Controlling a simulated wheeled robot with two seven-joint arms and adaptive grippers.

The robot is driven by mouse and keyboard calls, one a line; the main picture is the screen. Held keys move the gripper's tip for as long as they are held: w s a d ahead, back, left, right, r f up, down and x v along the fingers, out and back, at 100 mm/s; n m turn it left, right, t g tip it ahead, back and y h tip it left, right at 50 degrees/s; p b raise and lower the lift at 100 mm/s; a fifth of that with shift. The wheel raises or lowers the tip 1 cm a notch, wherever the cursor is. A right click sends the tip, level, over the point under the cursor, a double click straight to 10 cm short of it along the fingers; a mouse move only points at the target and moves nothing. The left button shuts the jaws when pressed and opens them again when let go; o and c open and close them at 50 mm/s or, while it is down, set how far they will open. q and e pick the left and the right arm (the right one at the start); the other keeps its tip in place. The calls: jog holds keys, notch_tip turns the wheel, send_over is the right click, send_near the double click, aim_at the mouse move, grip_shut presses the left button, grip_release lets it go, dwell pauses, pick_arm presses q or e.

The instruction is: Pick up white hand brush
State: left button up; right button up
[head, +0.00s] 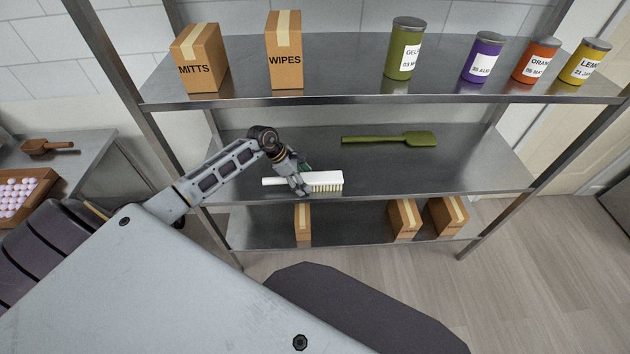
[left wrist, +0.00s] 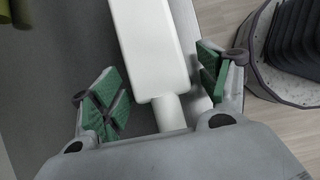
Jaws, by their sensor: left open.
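The white hand brush (head: 326,179) lies on the middle shelf of the metal rack, bristles toward the front edge and handle pointing left. My left gripper (head: 301,182) is over the brush where the handle meets the head. In the left wrist view the brush (left wrist: 152,50) runs between the green-padded fingers of my left gripper (left wrist: 160,88), which are apart on both sides of it. There is a visible gap on each side, so the fingers do not appear to touch it. My right gripper is not in view.
A green spatula (head: 390,139) lies farther back on the middle shelf (head: 440,170). The upper shelf (head: 345,70) is above, with boxes and several cans. Rack posts stand left and right. Boxes (head: 404,217) sit on the lower shelf. The middle shelf's right part is clear.

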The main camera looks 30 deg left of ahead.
aim_at(307, 177)
pick_arm(q)
jog(key=c, duration=1.2)
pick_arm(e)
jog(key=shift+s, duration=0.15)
pick_arm(q)
jog(key=shift+r, duration=0.15)
jog(key=shift+r, duration=0.7)
notch_tip(307, 177, up, 2)
jog(key=w+d, duration=0.3)
jog(key=d, duration=0.1)
jog(key=w+d+b, duration=0.1)
jog(key=w+d, duration=0.2)
jog(key=d, duration=0.2)
jog(key=w+d+b, duration=0.1)
jog(key=w+d, duration=0.2)
jog(key=d, duration=0.2)
jog(key=shift+d, duration=0.2)
jog(key=shift+w+d, duration=0.25)
jog(key=shift+d, duration=0.2)
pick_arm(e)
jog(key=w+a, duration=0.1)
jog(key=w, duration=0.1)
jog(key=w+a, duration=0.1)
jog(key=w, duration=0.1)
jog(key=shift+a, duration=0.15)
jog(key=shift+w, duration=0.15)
